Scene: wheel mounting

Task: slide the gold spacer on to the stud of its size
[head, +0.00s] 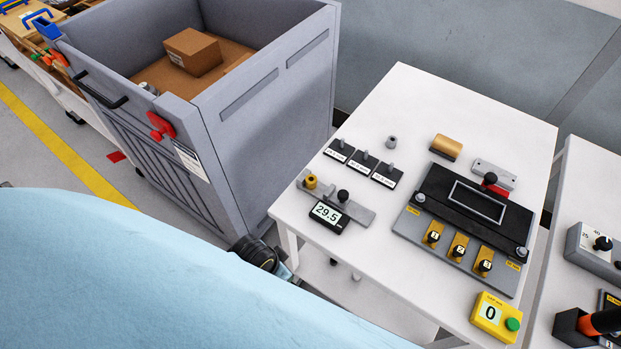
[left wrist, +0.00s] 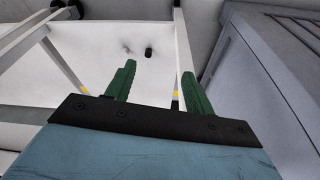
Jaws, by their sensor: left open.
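The gold spacer (head: 311,182) is a small gold cylinder at the left end of a grey gauge bar (head: 358,211), whose display (head: 326,213) reads 29.5. Three black blocks with white labels stand behind it, each with an upright grey stud: left (head: 342,143), middle (head: 365,155), right (head: 389,168). The labels are too small to read surely. In the left wrist view my left gripper (left wrist: 159,70) is open, its two green fingers apart with nothing between them. It is away from the spacer, by the table legs and the grey bin. My right gripper is not in view.
The white table (head: 408,98) also holds a small grey cylinder (head: 391,141), a wooden-coloured block (head: 446,147), a black-and-grey fixture (head: 465,205) and a yellow counter box (head: 495,317) showing 0. A large grey bin (head: 265,130) stands left of the table.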

